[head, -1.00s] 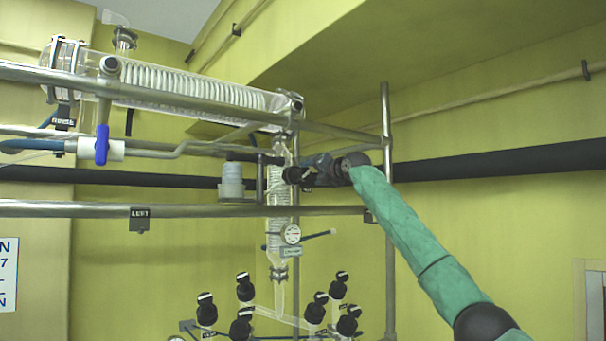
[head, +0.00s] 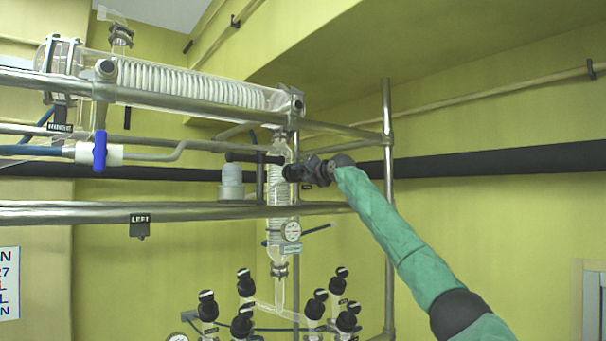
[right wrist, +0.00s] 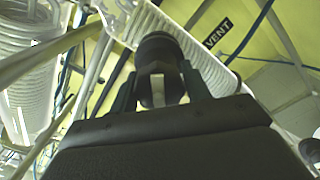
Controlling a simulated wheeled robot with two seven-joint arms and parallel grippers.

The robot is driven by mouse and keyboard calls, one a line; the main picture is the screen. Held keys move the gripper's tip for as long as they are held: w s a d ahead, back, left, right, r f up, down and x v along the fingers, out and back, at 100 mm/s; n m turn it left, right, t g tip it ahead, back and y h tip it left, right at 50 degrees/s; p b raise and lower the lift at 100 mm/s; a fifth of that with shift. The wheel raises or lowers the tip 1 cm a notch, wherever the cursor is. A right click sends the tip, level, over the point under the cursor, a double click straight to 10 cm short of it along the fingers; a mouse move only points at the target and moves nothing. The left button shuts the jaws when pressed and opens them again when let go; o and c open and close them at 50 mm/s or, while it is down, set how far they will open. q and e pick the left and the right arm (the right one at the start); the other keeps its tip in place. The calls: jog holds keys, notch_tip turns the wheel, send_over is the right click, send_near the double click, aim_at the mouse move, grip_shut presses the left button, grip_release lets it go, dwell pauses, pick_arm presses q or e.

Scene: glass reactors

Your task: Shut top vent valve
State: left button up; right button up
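A black round valve knob with a white mark (right wrist: 160,80) shows in the right wrist view, near a black label reading VENT (right wrist: 218,34). My right gripper (right wrist: 160,92) has a finger on each side of this knob. I cannot tell whether the fingers press on it or stand just clear. In the head view my right gripper (head: 296,170) is beside the upright glass coil column, below the right end of the long glass condenser (head: 190,86). The knob is not clearly told apart from the dark gripper there. My left gripper is not in view.
Steel rails run across the frame, with an upright post (head: 387,200) just right of my gripper. A blue-handled valve (head: 100,151) is at left. Several black-capped valves (head: 245,285) stand below. The right side is open.

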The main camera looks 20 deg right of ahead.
jog(key=c, duration=0.5)
jog(key=shift+o, duration=0.2)
jog(key=shift+m, duration=0.3)
